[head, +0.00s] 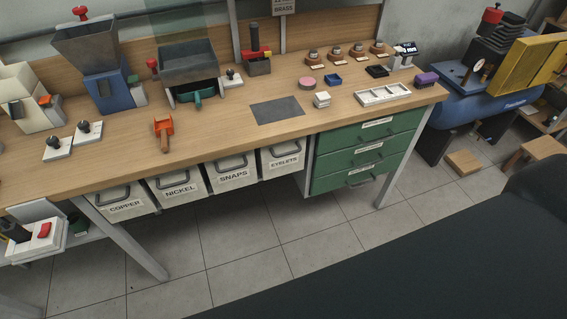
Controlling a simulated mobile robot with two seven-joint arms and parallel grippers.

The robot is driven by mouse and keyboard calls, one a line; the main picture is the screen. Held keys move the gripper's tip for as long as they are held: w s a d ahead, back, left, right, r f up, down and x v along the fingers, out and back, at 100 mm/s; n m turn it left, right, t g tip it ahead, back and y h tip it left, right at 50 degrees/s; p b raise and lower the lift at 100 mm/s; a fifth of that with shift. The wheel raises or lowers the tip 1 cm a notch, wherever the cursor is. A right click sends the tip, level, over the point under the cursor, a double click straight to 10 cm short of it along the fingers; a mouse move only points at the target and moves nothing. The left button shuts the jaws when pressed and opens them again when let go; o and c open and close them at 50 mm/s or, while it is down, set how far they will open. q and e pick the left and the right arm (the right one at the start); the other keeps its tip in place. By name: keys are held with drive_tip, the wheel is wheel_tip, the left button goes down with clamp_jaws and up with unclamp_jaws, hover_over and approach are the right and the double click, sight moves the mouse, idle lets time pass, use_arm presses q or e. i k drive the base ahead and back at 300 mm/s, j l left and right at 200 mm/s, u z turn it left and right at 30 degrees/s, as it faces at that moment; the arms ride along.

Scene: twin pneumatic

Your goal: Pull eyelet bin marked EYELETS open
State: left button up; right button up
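The eyelet bin (284,168) is a white bin with a dark handle and a label reading EYELETS. It hangs under the front edge of the workbench, at the right end of a row of similar bins. Its front looks in line with the others. It sits just left of the green drawer unit. No gripper shows in the head view, and nothing touches the bin.
Bins marked SNAPS (234,178), NICKEL (180,192) and COPPER (127,207) hang to its left. The green drawer cabinet (365,152) stands to its right. The wooden workbench (225,130) carries several machines and small parts. The tiled floor (255,240) in front is clear.

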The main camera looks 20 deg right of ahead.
sight(286, 157)
drive_tip(key=l+z, duration=0.7)
drive_tip(key=i+l+z, duration=0.2)
drive_tip(key=l+z, duration=0.15)
drive_tip(key=l, duration=0.1)
